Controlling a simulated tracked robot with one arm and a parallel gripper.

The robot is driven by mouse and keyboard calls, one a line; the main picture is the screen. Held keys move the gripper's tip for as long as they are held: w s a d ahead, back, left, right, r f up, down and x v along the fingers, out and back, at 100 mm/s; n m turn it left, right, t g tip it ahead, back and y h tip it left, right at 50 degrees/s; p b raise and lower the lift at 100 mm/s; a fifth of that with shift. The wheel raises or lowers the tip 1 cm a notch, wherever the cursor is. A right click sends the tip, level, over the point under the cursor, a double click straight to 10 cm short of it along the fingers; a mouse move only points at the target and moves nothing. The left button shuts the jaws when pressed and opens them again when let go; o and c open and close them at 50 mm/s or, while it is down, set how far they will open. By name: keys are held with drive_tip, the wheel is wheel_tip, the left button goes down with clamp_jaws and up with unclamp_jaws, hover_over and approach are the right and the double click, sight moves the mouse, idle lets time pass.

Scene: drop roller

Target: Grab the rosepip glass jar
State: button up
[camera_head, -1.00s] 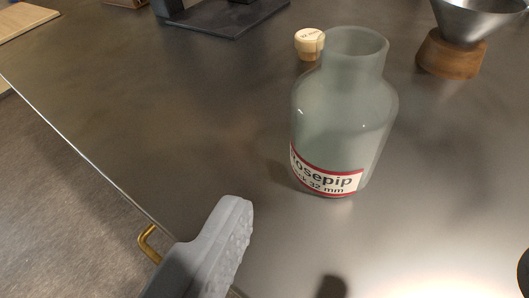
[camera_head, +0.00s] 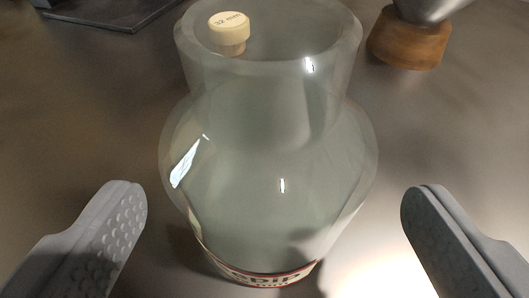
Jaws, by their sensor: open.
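The rosepip glass jar (camera_head: 270,170) stands upright on the metal counter in the middle of the view. It is clear greenish glass with a wide neck and a red-edged white label, partly cut off at the bottom. My gripper (camera_head: 272,205) is open, with one grey finger to the left of the jar and one to the right. A gap shows between each finger and the glass, and I see no contact.
A metal funnel on a round wooden base (camera_head: 408,40) stands at the back right. A dark stand (camera_head: 110,12) is at the back left. The counter (camera_head: 70,110) is clear beside the jar.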

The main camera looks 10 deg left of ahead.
drive_tip(key=shift+x, duration=2.2)
drive_tip(key=shift+a, duration=0.15)
drive_tip(key=shift+c, duration=0.4)
drive_tip(key=c, duration=1.1)
